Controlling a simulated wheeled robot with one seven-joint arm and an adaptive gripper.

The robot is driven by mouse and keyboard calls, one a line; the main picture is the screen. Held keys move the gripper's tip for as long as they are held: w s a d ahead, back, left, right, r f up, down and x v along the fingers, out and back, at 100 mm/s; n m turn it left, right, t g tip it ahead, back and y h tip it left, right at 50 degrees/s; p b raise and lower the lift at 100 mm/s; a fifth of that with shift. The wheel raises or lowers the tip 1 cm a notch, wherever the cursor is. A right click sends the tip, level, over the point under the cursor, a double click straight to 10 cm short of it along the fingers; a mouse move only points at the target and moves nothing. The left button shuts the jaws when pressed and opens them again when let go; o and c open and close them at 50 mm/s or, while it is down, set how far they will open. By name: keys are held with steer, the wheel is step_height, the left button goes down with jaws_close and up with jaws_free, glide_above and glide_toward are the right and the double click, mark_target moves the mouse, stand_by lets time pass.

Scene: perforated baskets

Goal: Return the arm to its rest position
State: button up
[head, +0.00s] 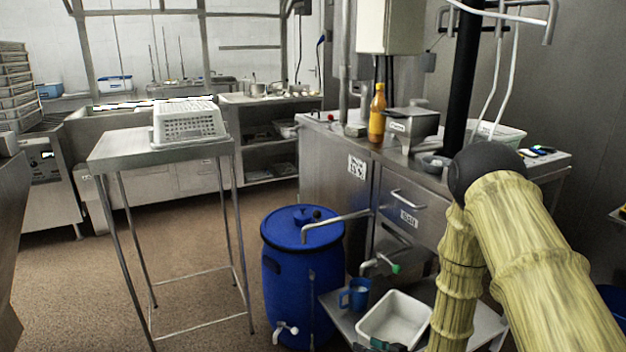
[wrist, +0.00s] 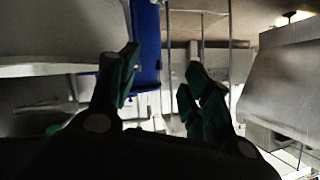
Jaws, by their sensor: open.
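My arm, yellow-green and ribbed, fills the lower right of the head view, folded at a dark elbow joint. In the wrist view my gripper (wrist: 160,85) is open, with its two dark green fingers apart and nothing between them. In the head view only a dark bit of it shows at the bottom edge, in front of the white tub. A white perforated basket (head: 188,122) stands upside down on a narrow steel table (head: 125,150), well away from my gripper.
A blue barrel (head: 300,265) stands beside the steel counter (head: 330,170). A low shelf near my arm holds a white tub (head: 396,316) and a blue mug (head: 354,295). An orange bottle (head: 377,114) stands on the counter. The brown floor at left is open.

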steer(key=s+d+f+m+g+h+b, duration=0.1)
steer(key=s+d+f+g+h+b, duration=0.1)
steer(key=s+f, duration=0.65)
steer(key=s+d+f+m+g+h+b, duration=0.1)
steer(key=s+d+f+m+g+h, duration=0.15)
steer(key=s+f, duration=0.55)
steer(key=s+d+f+g+h+b, duration=0.1)
steer(key=s+f+g+h, duration=0.15)
steer(key=s, duration=0.85)
steer(key=s+d+f+g+h+b, duration=0.1)
steer(key=s+d+g+b, duration=0.15)
steer(key=s, duration=0.85)
step_height(320, 180, up, 22)
steer(key=s+p, duration=0.1)
steer(key=p, duration=2.2)
steer(key=shift+a+r+g, duration=0.25)
steer(key=shift+a+g, duration=0.1)
